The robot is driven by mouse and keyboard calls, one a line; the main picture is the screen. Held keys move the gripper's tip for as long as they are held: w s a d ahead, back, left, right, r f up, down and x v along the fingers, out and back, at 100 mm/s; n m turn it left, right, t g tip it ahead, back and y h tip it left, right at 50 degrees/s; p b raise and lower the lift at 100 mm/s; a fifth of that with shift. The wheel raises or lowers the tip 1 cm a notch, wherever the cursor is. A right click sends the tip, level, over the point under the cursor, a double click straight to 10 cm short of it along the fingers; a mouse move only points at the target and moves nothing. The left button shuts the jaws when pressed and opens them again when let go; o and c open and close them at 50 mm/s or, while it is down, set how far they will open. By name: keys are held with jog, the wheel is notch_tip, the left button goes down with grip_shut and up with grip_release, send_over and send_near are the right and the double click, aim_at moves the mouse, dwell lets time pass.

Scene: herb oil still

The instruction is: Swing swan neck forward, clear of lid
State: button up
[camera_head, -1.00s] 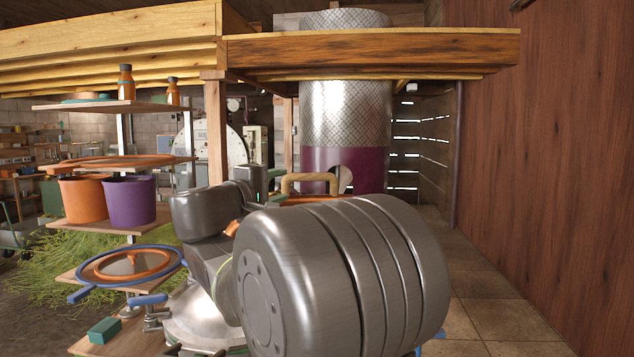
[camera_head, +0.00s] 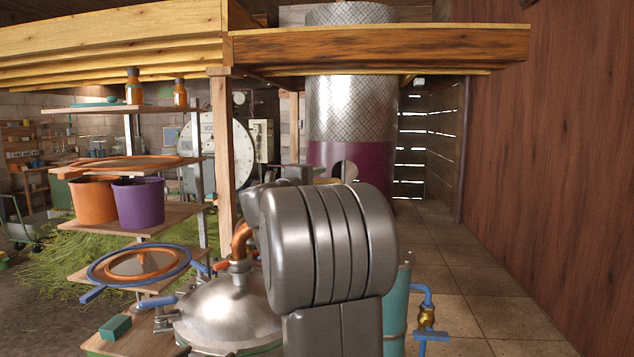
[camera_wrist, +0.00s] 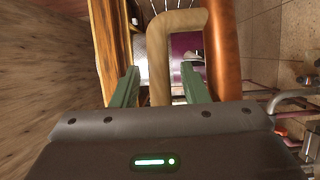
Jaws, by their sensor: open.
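The swan neck's copper pipe rises from the still lid (camera_head: 225,308), a silver dome, as a short bend (camera_head: 241,240) in the head view; my arm hides the rest. In the wrist view the copper pipe (camera_wrist: 222,62) runs along the right, outside my right finger. A tan looped handle (camera_wrist: 159,65) bends over to the pipe. My gripper (camera_wrist: 161,74) is open, its two green fingers on either side of the handle's near leg. A gap shows left of the leg; contact on the right is unclear.
A teal vessel (camera_head: 397,310) with a blue pipe and brass valve (camera_head: 427,316) stands right of my arm. A wooden shelf (camera_head: 165,218) with orange and purple buckets is at left. A timber beam (camera_head: 380,45) crosses above. Tiled floor at right is clear.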

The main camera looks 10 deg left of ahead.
grip_shut()
jog(key=shift+s+f+b, duration=0.1)
jog(key=shift+s+b, duration=0.05)
jog(key=shift+b, duration=0.15)
